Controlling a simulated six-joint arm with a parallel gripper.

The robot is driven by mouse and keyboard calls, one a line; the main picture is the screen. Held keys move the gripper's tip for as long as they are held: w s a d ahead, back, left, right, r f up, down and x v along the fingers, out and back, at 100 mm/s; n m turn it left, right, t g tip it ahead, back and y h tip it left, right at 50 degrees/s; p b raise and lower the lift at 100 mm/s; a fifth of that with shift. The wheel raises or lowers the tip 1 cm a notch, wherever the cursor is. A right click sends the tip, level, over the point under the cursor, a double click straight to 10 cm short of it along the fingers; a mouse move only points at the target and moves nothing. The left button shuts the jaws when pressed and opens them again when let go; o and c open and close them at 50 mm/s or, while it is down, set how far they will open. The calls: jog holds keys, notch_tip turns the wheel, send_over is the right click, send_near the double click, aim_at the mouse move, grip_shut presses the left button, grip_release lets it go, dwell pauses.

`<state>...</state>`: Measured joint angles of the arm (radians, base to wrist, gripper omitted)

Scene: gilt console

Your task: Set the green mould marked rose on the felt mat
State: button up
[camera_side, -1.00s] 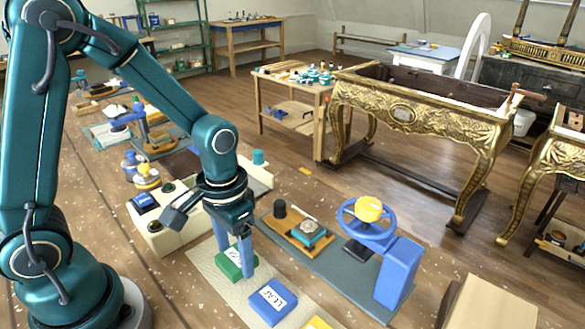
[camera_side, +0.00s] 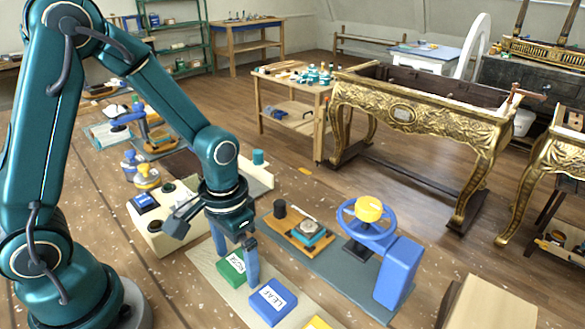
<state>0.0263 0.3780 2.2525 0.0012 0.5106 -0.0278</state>
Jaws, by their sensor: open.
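The green mould (camera_side: 232,271) has a white label with dark lettering, partly covered by my gripper; it looks like "ROSE". It sits at the left end of a pale cream mat (camera_side: 208,269). My gripper (camera_side: 236,268) points down over it, open, with one blue finger behind its left side and the other by its right side. I cannot tell whether the fingers touch it. A grey-blue mat (camera_side: 345,288) lies to the right. I cannot tell from the picture which mat is felt.
A blue mould marked LEAF (camera_side: 273,302) stands close by my right finger, with a yellow one (camera_side: 317,323) beyond. A blue press with a handwheel (camera_side: 399,272) and a wooden board (camera_side: 283,229) stand on the grey-blue mat.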

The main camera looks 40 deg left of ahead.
aim_at(237, 263)
notch_tip(237, 263, up, 11)
jog(key=s+r+t, duration=0.4)
jog(key=s+t, duration=0.1)
jog(key=s, duration=0.1)
jog(key=shift+a+t, duration=0.3)
dwell(0.4)
